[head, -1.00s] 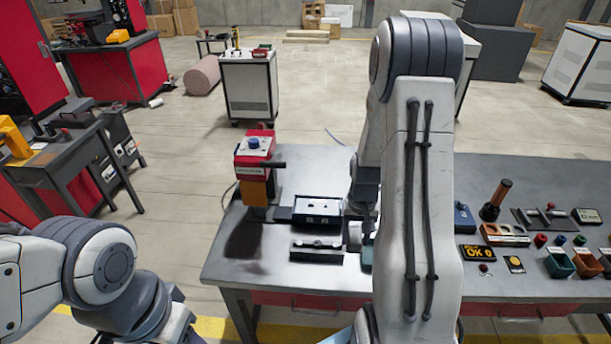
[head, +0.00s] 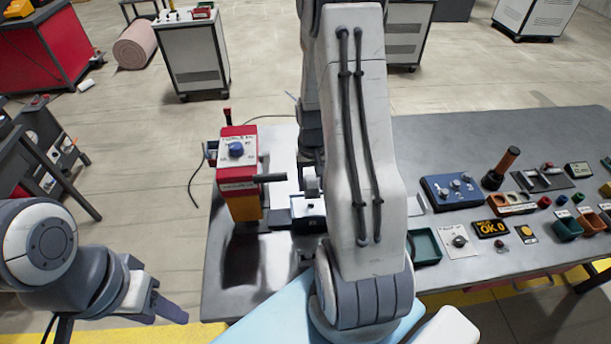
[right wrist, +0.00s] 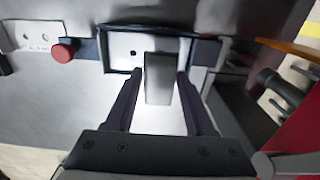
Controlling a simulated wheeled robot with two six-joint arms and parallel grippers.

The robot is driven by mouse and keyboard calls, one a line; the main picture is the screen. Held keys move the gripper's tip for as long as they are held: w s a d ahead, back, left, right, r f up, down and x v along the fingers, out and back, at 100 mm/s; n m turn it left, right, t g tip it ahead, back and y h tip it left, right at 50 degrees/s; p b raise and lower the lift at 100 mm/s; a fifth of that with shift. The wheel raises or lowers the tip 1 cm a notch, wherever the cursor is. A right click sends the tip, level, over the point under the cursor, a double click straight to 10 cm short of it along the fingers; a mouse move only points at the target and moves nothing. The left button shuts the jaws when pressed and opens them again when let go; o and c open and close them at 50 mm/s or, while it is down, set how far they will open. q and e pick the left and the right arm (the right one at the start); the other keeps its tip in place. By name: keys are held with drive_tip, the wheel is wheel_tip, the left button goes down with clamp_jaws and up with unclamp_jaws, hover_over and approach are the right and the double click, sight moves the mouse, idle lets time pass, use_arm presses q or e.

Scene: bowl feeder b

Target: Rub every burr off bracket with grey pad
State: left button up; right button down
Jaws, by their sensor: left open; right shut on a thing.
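In the right wrist view, my right gripper (right wrist: 159,80) is shut on the grey pad (right wrist: 158,90), a small block between its two dark fingers. The pad lies over a bright plate with small dark holes, which I take for the bracket (right wrist: 126,52), in a dark-framed holder (right wrist: 104,60). I cannot tell whether the pad touches the plate, and no burrs can be made out. In the head view my right arm covers part of the holder (head: 306,222). My left gripper (head: 168,309) is open and empty, off the table's front left corner.
A red and yellow machine (head: 238,170) stands left of the holder. A red knob (right wrist: 63,51) shows in the right wrist view.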

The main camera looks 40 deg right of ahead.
drive_tip(key=shift+a, duration=0.1)
drive_tip(key=shift+f+b, duration=1.4)
drive_tip(key=shift+f, duration=0.65)
drive_tip(key=shift+s, duration=0.1)
